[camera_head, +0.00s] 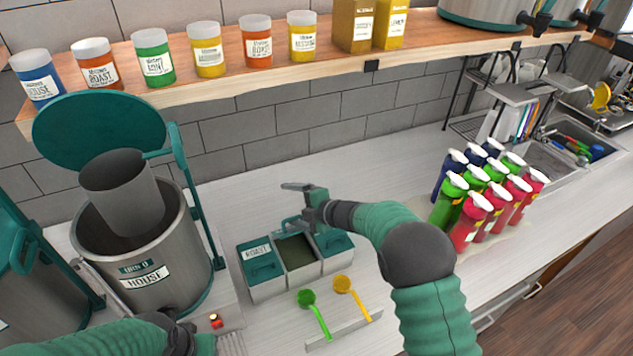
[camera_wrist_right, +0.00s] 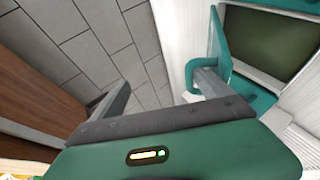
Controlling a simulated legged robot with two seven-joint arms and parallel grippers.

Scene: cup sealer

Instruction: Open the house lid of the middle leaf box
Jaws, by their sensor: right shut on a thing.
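The leaf box (camera_head: 268,284) stands on the counter with three compartments side by side. The left one has a shut teal lid (camera_head: 262,267) labelled ROAST. The middle compartment (camera_head: 295,252) is uncovered and shows a dark green inside, also visible in the right wrist view (camera_wrist_right: 262,40). Its teal lid (camera_wrist_right: 222,35) is tilted up, with a looped handle. My right gripper (camera_head: 304,196) is above the box's back edge, shut on that handle (camera_wrist_right: 192,68); no HOUSE label shows on the lid. The right compartment has a shut teal lid (camera_head: 334,246). My left gripper (camera_head: 190,338) is low at the left, its fingers unclear.
A steel urn (camera_head: 145,270) labelled HOUSE, its teal lid raised, stands left of the box. A green scoop (camera_head: 308,299) and a yellow scoop (camera_head: 344,285) lie in front. Several bottles (camera_head: 468,222) stand at the right. A shelf (camera_head: 200,80) with jars runs above.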

